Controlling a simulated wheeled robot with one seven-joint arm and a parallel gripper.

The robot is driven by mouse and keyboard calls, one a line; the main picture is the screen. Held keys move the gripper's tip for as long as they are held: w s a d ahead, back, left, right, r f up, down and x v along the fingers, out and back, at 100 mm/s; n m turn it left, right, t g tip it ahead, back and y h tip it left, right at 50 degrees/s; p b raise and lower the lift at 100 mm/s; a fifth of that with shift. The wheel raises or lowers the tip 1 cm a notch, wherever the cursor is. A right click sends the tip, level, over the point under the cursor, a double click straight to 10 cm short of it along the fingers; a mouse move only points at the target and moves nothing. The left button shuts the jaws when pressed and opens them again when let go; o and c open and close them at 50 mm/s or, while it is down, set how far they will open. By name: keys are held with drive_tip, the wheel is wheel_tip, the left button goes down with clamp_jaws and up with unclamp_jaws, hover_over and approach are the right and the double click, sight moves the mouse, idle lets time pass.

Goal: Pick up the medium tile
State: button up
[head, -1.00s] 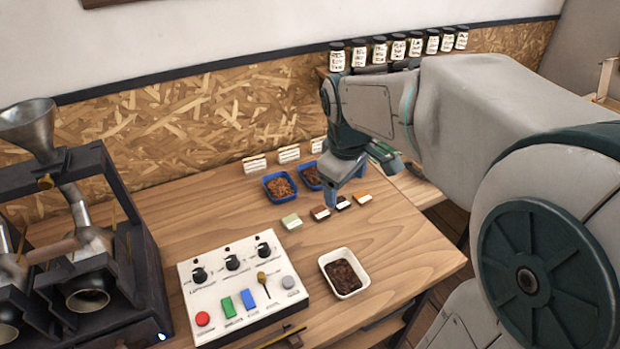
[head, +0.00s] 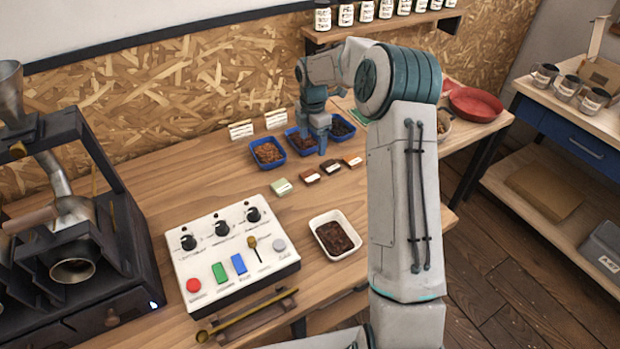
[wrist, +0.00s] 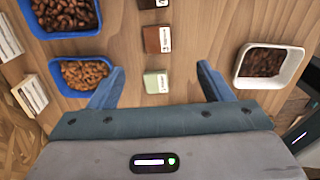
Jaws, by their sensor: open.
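Several small tiles lie in a row on the wooden table: a pale green tile (head: 281,187), a red-brown tile (head: 310,177), a dark brown tile (head: 331,166) and an orange-brown tile (head: 353,161). Their labels are too small to read, so I cannot tell which is the medium tile. My gripper (head: 321,148) is open, points down and holds nothing, near the blue trays behind the row. In the wrist view, the green tile (wrist: 157,82) appears between the fingers, with the red-brown tile (wrist: 157,39) and part of the dark tile (wrist: 153,4) beyond.
Blue trays of beans (head: 252,152) stand behind the tiles, with white label cards (head: 241,130) behind them. A white tray of dark beans (head: 315,224) and a control panel (head: 214,284) stand in front. A roaster (head: 120,215) is at left. Bare table lies around the tiles.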

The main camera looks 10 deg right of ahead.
drive_tip(key=p, duration=0.1)
hover_over(310, 175)
drive_tip(key=f, duration=0.8)
drive_tip(key=shift+s+d, duration=0.15)
drive_tip(key=shift+d, duration=0.15)
drive_tip(key=shift+a+f+p, duration=0.15)
drive_tip(key=shift+f+p, duration=0.45)
drive_tip(key=shift+f, duration=0.85)
drive_tip(key=shift+a+f+p, duration=0.15)
drive_tip(key=shift+f+p, duration=0.4)
drive_tip(key=shift+f, duration=0.85)
drive_tip(key=c, duration=1.1)
